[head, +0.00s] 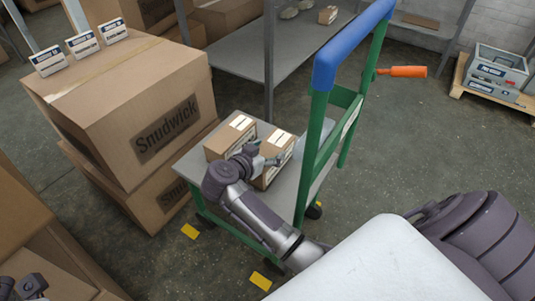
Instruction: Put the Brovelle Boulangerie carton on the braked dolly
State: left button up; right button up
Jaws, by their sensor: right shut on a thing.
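The dolly has a grey deck (192,165), a green frame and a blue top bar (350,45). Two small brown cartons with pale labels show at its deck. The left carton (228,137) sits on the deck. My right gripper (268,158) is shut on the right carton (282,150), beside the green frame, and partly hides it. I cannot tell whether this carton touches the deck. The labels are too small to read, so I cannot tell which is Brovelle Boulangerie. Part of my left gripper (22,288) shows at the bottom left corner; its fingers are unclear.
Large stacked Snudwick boxes (150,110) stand close left of the dolly, with small label cards (82,44) on top. An orange handle (403,72) sticks out right of the frame. A grey shelf (240,50) stands behind.

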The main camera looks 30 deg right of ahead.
jog(key=shift+f, duration=0.15)
jog(key=o, duration=1.4)
